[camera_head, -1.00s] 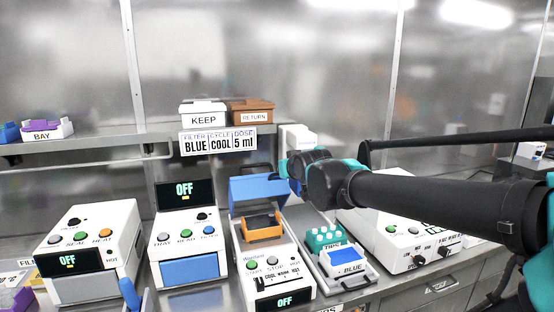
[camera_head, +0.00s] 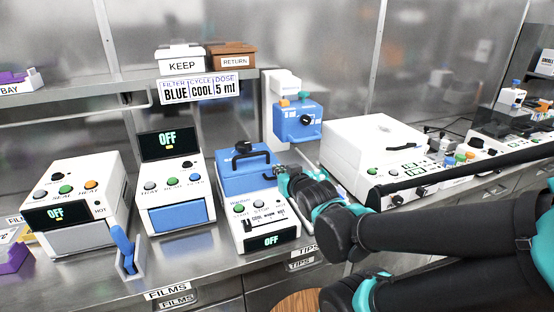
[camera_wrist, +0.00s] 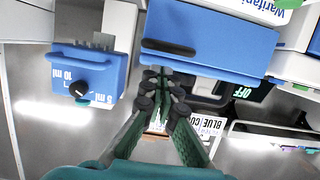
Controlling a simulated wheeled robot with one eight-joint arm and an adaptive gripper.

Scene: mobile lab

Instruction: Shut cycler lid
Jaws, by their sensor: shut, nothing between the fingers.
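The cycler is the white machine (camera_head: 262,232) in the middle of the bench, with its display reading OFF. Its blue lid (camera_head: 236,181) lies down over the top, with a black handle, and no orange block shows under it. In the wrist view the blue lid (camera_wrist: 225,52) appears upside down at the top, its dark handle along its near edge. My gripper (camera_head: 280,170) is just right of the lid, partly hidden by my wrist. In the wrist view my gripper (camera_wrist: 158,78) has its fingers together and empty, close to the lid; contact cannot be told.
A blue dispenser (camera_head: 297,124) stands behind and right of the cycler. White OFF machines (camera_head: 75,190) and (camera_head: 182,168) stand to its left. A large white machine (camera_head: 365,145) is to the right. A shelf above holds KEEP (camera_head: 180,62) and RETURN (camera_head: 232,60) boxes.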

